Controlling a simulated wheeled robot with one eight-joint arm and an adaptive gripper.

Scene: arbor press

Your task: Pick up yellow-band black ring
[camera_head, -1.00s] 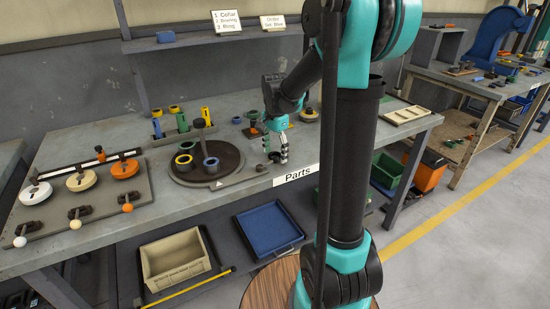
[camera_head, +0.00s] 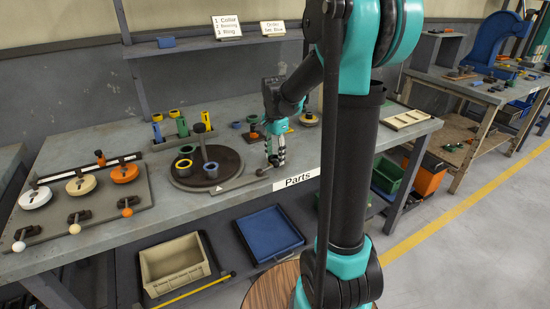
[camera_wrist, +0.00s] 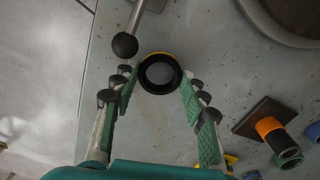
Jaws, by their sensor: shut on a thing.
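The yellow-band black ring (camera_wrist: 160,90) shows in the wrist view as a thick black ring with a thin yellow edge at its far side. It sits between the fingertips of my gripper (camera_wrist: 159,81), one finger on each side, and the gripper is shut on it. In the head view my gripper (camera_head: 275,160) points down at the front edge of the bench, just right of the round turntable. The ring cannot be made out clearly there.
A lever with a black ball knob (camera_wrist: 125,45) lies close to the left finger. The dark turntable (camera_head: 181,178) with posts and rings stands left of my gripper. A dark square block with an orange and green part (camera_wrist: 270,127) is to the right in the wrist view.

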